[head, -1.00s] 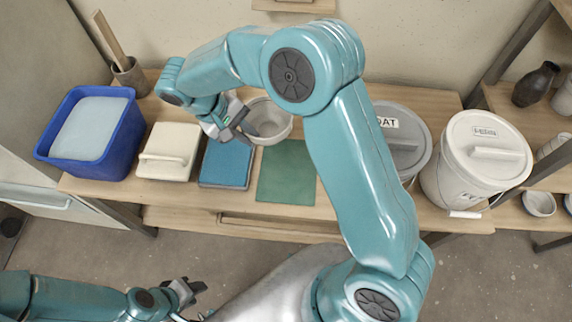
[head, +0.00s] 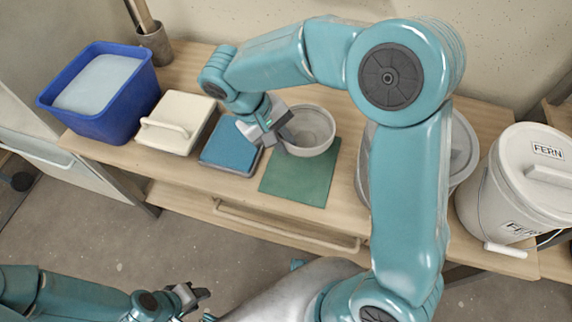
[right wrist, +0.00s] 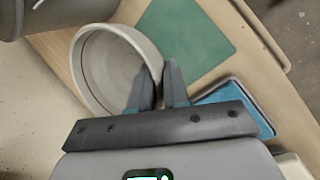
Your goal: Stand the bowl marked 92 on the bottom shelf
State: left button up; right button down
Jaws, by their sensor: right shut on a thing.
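A light grey bowl (head: 312,132) is at the back edge of the green mat on the table; I cannot tell whether it is lifted. It also shows in the right wrist view (right wrist: 92,68), where I look into its empty inside. No number shows on it. My right gripper (head: 282,131) is shut on the bowl's wall at the rim, one finger inside and one outside, in the right wrist view (right wrist: 158,88). My left gripper (head: 196,294) is low at the front, away from the table, with its finger gap unclear. Shelving (head: 560,113) barely shows at the right edge.
The table holds a blue tub (head: 72,112), a cream lidded box (head: 182,122), a blue pad (head: 228,146) and the green mat (head: 300,180). A bucket marked FERN (head: 505,190) stands at right. My right arm partly covers another grey bucket (head: 462,150).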

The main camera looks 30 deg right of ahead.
notch_tip(320, 180, down, 4)
jog(key=shift+w+f+b, duration=0.1)
jog(key=shift+f+b, duration=0.15)
jog(key=shift+b, duration=0.05)
jog(key=shift+f+b, duration=0.4)
jog(key=shift+f, duration=1.8)
jog(key=shift+f, duration=0.1)
jog(key=c, duration=1.5)
grip_release()
jog(key=shift+f, duration=0.1)
jog(key=o, duration=0.4)
